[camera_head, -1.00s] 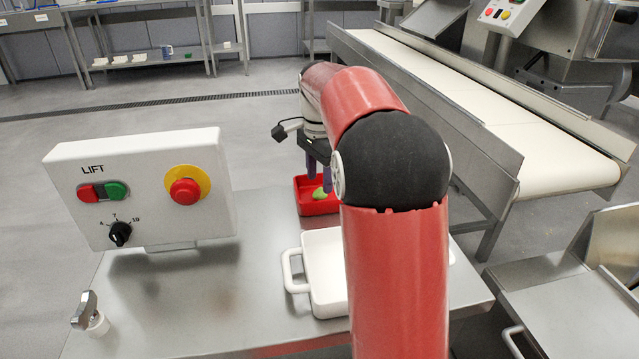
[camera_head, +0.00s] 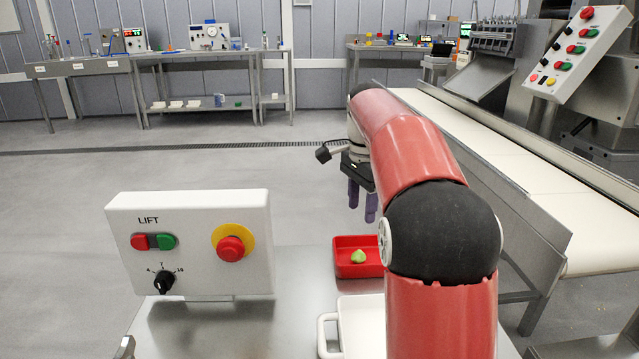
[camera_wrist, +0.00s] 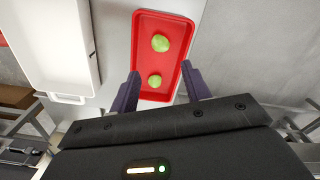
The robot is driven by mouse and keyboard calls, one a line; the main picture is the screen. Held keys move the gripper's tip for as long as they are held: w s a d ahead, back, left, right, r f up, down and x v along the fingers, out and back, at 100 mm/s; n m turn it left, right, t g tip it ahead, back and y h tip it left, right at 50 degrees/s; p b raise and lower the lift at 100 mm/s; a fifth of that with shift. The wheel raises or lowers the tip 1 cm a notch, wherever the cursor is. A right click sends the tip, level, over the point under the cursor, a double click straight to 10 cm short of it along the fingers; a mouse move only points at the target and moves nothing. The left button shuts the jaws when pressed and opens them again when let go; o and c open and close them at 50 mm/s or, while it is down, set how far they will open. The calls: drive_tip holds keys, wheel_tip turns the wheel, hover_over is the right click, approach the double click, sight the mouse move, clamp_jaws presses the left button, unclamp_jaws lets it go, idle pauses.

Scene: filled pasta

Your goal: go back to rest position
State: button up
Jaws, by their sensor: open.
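My gripper (camera_head: 362,200) hangs above the far part of the steel table in the head view, with its two purple fingers pointing down. In the wrist view my gripper (camera_wrist: 160,90) is open, with nothing between its fingers. Below it is a red tray (camera_head: 345,243), which also shows in the wrist view (camera_wrist: 142,62). The head view shows green pasta (camera_head: 358,257) in the tray; my arm hides part of the tray.
A white dish (camera_head: 357,325) with a handle stands close to the red tray, partly behind my arm. A lift control box (camera_head: 195,243) stands at the left of the table. A conveyor (camera_head: 520,150) runs along the right. Open floor lies beyond the table.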

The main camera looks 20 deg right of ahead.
drive_tip(key=s+a+f+n+t, duration=0.2)
drive_tip(key=s+n, duration=0.3)
drive_tip(key=s, duration=0.4)
drive_tip(key=s+a+f+n+t+p, duration=0.1)
drive_tip(key=s+a+n, duration=0.3)
drive_tip(key=s, duration=0.5)
drive_tip(key=s+a+f+n+t, duration=0.2)
drive_tip(key=s+n, duration=0.4)
drive_tip(key=s, duration=0.3)
drive_tip(key=shift+a+f+t+p, duration=0.35)
drive_tip(key=shift+a+f, duration=0.15)
drive_tip(key=shift+a, duration=0.25)
drive_tip(key=shift+s+f+n, duration=0.25)
drive_tip(key=shift+f+n, duration=0.05)
drive_tip(key=shift+a, duration=0.1)
drive_tip(key=shift+c, duration=1.2)
drive_tip(key=shift+a, duration=0.1)
